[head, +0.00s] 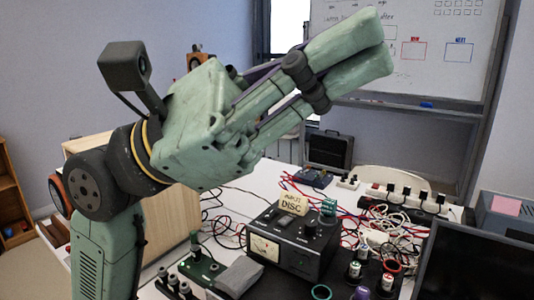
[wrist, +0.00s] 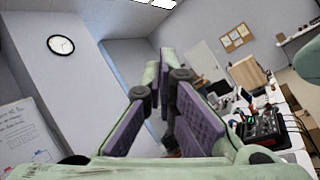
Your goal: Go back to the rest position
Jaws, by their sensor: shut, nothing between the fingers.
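My gripper (head: 352,56) is raised high in the head view, above the cluttered table, with its pale green fingers pointing up and to the right. The two fingers lie close together with nothing held between them. In the wrist view the fingers (wrist: 163,76), with purple inner pads, reach up into open air in front of the wall. My forearm hides part of the table's left side in the head view.
A black meter box (head: 290,245) with a "DISC" label stands on the table among loose cables. A power strip (head: 405,195) lies behind it, and a dark monitor (head: 475,265) is at right. A whiteboard (head: 415,45) is at the back. A wall clock (wrist: 61,44) shows.

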